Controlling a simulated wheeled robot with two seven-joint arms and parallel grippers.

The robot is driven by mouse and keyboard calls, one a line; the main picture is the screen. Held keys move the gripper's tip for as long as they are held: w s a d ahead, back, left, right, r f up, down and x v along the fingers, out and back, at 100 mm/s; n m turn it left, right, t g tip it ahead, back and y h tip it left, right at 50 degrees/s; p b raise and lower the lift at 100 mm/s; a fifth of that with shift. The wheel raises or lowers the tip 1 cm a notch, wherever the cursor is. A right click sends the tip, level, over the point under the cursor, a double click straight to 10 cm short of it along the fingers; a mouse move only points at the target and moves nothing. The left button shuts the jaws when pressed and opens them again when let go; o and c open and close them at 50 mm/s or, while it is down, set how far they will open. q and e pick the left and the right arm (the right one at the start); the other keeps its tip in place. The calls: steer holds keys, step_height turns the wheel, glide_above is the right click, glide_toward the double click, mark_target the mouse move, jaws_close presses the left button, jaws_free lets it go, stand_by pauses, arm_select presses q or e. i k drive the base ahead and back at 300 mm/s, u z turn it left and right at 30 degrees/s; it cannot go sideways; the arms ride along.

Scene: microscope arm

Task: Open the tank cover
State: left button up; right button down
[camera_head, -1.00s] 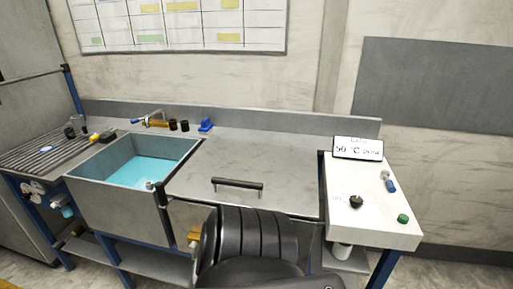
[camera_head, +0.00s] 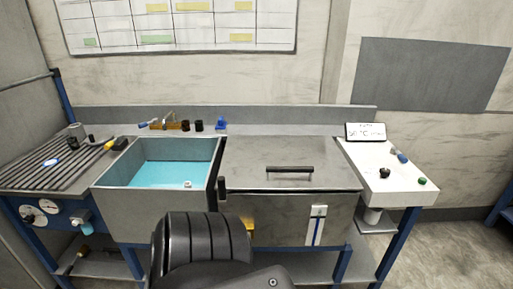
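The tank cover (camera_head: 250,162) is a flat grey metal lid lying shut on the tank (camera_head: 275,216), right of an open basin. Its black bar handle (camera_head: 290,169) runs left to right near the front edge. The tank's front wall carries a white panel with a blue strip (camera_head: 317,228). The inside of the tank is hidden by the cover. Neither of my grippers is in view, and nothing touches the cover or handle.
The open basin (camera_head: 112,208) holds blue water (camera_head: 170,174). A ribbed drainboard (camera_head: 45,165) is at far left. A white side table (camera_head: 400,186) with knobs and a display sign (camera_head: 366,132) stands at right. Small bottles (camera_head: 192,125) stand behind the basin. The cover's top is clear.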

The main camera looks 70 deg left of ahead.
mark_target(249, 161)
steer(key=z, duration=0.05)
steer(key=k, duration=0.1)
steer(key=u, duration=0.9)
